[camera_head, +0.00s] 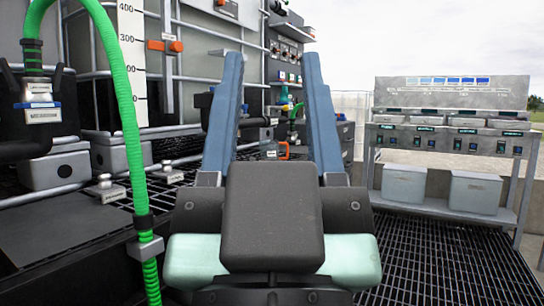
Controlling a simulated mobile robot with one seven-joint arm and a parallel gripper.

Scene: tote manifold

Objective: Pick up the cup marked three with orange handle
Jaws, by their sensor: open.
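My gripper (272,58) is in the middle of the head view. Its two long blue-grey fingers stand wide apart, with nothing held between them. Between the fingers, farther back, a small orange handle-like part (284,150) shows beside a small pale object. I cannot tell for sure that this is the cup, and no mark three is readable. The lower part of that spot is hidden behind the dark body of my gripper.
A green hose (125,110) hangs at the left before a caged tank (200,80) with an orange valve handle (175,46). Small labelled pieces lie on the dark grating. A grey rack (450,137) with lidded bins (473,192) stands right, beyond bare floor grating (445,260).

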